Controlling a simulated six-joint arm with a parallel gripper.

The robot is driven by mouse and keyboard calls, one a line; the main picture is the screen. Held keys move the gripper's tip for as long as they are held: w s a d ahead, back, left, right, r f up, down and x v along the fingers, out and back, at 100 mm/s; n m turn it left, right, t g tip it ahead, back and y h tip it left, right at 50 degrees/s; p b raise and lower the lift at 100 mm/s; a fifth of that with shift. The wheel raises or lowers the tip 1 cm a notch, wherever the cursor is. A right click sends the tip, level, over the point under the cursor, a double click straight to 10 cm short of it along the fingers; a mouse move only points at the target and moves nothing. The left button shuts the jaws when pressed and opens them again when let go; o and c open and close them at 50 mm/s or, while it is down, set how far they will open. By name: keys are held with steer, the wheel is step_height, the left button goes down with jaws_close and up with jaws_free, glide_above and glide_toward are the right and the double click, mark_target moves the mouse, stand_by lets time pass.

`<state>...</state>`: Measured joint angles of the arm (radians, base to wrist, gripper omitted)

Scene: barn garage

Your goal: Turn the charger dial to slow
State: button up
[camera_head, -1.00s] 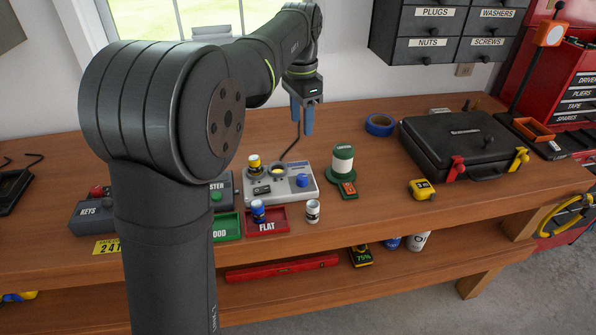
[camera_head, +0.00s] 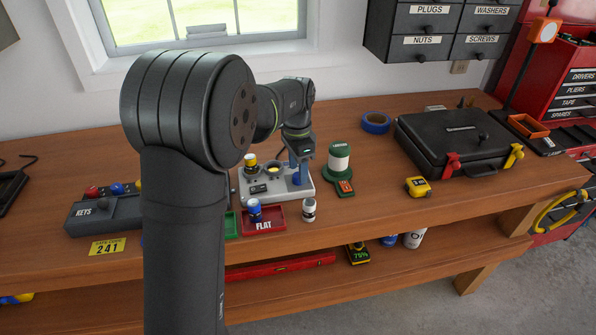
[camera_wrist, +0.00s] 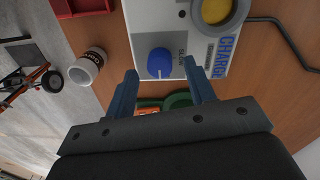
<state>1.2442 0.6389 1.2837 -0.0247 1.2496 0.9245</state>
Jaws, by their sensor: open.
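The grey-white charger (camera_head: 268,198) sits on the bench, with a yellow-topped battery in one well. Its blue dial also shows in the wrist view (camera_wrist: 159,62), with a pale pointer mark towards the gripper side. The word SLOW is printed beside the dial on the charger face (camera_wrist: 202,28). My gripper (camera_wrist: 161,74) is open, with its blue fingers one on each side of the dial's near edge. In the head view, my gripper (camera_head: 297,168) is low over the charger's right end and partly hides the dial. I cannot tell if the fingers touch the dial.
A red FLAT tray (camera_head: 270,222) holds a blue-topped battery, and a pale battery (camera_head: 309,210) stands to its right. A black case (camera_head: 450,140) and a yellow tape measure (camera_head: 418,187) are farther right.

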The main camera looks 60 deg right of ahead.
steer(key=shift+f, duration=0.85)
steer(key=c, duration=1)
